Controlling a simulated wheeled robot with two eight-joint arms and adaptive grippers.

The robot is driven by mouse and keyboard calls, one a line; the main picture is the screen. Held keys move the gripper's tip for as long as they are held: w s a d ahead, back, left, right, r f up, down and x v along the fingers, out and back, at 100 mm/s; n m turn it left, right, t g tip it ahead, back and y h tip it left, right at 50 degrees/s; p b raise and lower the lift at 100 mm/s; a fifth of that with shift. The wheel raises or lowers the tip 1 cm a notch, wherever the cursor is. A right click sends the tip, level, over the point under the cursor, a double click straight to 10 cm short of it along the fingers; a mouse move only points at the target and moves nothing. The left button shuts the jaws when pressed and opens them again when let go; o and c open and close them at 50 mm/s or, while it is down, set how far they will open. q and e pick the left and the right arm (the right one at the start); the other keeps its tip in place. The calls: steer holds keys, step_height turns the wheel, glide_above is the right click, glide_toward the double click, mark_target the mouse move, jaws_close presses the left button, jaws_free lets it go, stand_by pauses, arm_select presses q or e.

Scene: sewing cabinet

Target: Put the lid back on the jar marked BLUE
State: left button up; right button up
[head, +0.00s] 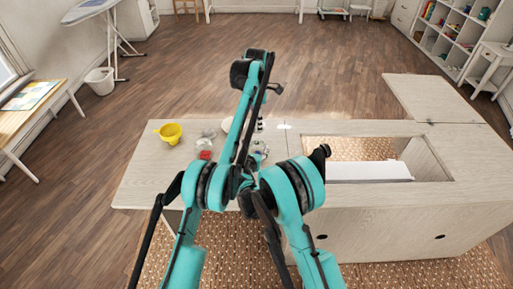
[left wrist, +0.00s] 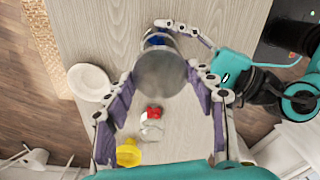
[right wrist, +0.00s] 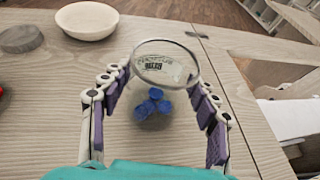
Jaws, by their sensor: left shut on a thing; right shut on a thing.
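A clear open jar (right wrist: 172,76) with BLUE printed on its label holds several blue pieces (right wrist: 153,103) in the right wrist view. My right gripper (right wrist: 158,88) has its fingers on both sides of the jar and is shut on it. In the left wrist view my left gripper (left wrist: 161,70) is shut on a round grey lid (left wrist: 166,82). The lid is in front of the jar there, covering much of it; blue (left wrist: 157,39) shows past its far edge. The gap between lid and jar cannot be judged. In the head view my arms hide most of this.
A white bowl (right wrist: 87,20) and another grey disc (right wrist: 20,38) lie left of the jar. A yellow cup-like thing (head: 171,133) and a container with red contents (head: 205,155) stand on the left of the tabletop (head: 145,180). A rectangular opening with a white edge (head: 370,171) is on the right.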

mark_target(257, 149)
arm_select(q)
steer(key=shift+f, duration=2.3)
steer(key=shift+f, duration=0.9)
steer(key=shift+f, duration=0.55)
